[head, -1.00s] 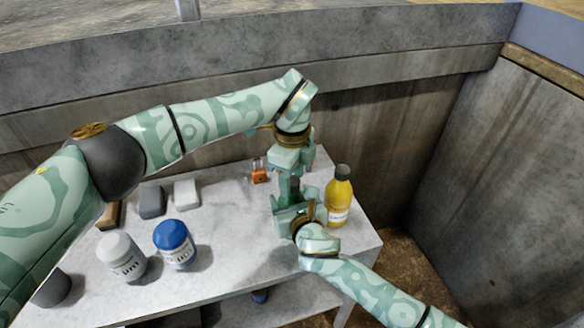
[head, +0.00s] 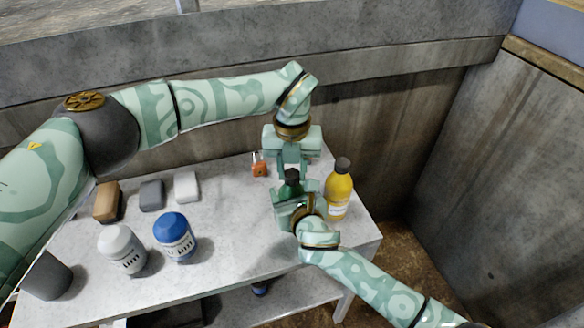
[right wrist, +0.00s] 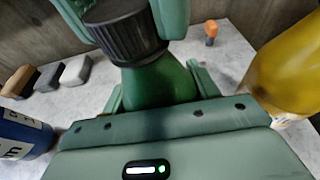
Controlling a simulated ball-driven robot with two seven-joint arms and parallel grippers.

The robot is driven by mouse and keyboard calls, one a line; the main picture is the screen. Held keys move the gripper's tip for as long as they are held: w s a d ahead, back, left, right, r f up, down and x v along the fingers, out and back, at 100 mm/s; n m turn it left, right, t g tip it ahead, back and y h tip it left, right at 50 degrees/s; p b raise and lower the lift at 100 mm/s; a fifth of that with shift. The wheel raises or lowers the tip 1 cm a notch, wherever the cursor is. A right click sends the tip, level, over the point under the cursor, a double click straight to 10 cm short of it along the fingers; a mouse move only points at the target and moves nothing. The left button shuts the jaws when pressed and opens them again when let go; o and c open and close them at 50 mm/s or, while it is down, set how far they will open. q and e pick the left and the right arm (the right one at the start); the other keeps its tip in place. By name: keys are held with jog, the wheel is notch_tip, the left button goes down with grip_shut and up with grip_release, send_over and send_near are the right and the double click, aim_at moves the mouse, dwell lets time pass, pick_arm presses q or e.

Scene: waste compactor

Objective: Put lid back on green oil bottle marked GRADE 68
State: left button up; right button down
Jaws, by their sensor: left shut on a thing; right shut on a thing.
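The green oil bottle (head: 290,189) stands at the right part of the table, largely hidden by my grippers. Its green shoulder (right wrist: 160,85) shows in the right wrist view. My right gripper (head: 294,203) is shut around the bottle body. The black ribbed lid (right wrist: 130,40) is at the bottle's top, against the neck with no clear gap; I cannot tell whether it is screwed tight. My left gripper (head: 291,170) comes from above and is shut on the lid, a finger on each side. The GRADE 68 marking is hidden.
A yellow bottle (head: 340,190) with a dark cap stands close right of my right gripper. The table's front middle is clear.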

pick_arm(q)
jog(key=m, duration=1.1)
jog(key=o, duration=1.1)
jog(key=shift+r, duration=0.1)
jog(key=shift+r, duration=2.15)
jog(key=shift+c, duration=0.4)
